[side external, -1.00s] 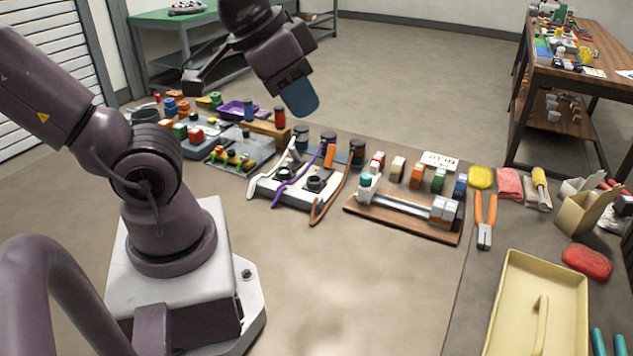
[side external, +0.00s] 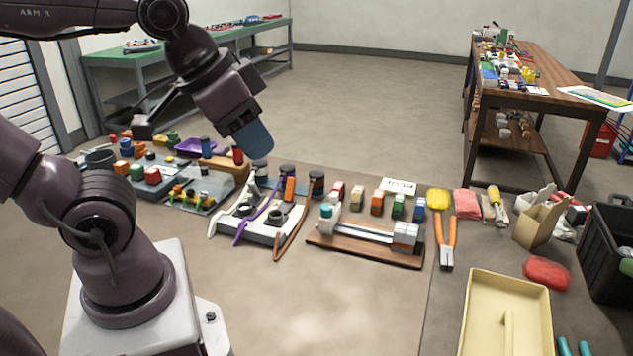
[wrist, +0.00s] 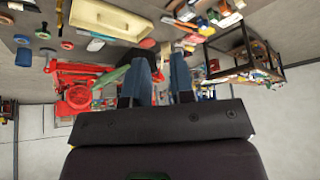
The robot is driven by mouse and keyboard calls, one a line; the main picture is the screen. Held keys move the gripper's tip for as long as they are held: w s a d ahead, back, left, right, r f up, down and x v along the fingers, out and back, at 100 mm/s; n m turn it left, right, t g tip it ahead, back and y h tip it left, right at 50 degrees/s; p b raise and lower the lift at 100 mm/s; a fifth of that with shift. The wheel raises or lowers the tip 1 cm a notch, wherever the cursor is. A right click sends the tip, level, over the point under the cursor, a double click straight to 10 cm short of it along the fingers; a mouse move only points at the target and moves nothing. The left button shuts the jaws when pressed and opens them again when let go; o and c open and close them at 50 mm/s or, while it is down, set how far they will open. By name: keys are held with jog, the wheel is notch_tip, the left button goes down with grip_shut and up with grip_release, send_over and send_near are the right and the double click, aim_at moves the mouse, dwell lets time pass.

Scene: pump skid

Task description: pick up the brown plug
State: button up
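My gripper (side external: 258,152) hangs tilted above the back of the table, near a row of dark-capped cylinders. Its blue fingers (wrist: 160,72) stand apart in the wrist view with nothing held between them. I cannot tell for certain which thing is the brown plug. A dark cylinder with a brownish band (side external: 317,184) stands to the right of the gripper. A long brown curved strip (side external: 291,233) lies at the right side of a white fixture (side external: 255,232). Neither touches the gripper.
A wooden board with a metal rod (side external: 365,245) lies right of the fixture. Small coloured blocks (side external: 377,202) stand behind it. Orange-handled pliers (side external: 447,243) and a cream tray (side external: 508,275) lie farther right.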

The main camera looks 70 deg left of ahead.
jog(key=o, duration=0.9)
jog(key=n+g, duration=0.6)
jog(key=n, duration=1)
send_over(317, 172)
jog(key=d, duration=0.1)
notch_tip(317, 172, down, 25)
jog(key=shift+a+f, duration=0.25)
jog(key=shift+f, duration=1.15)
jog(key=shift+a+f, duration=0.2)
jog(key=shift+f, duration=1.2)
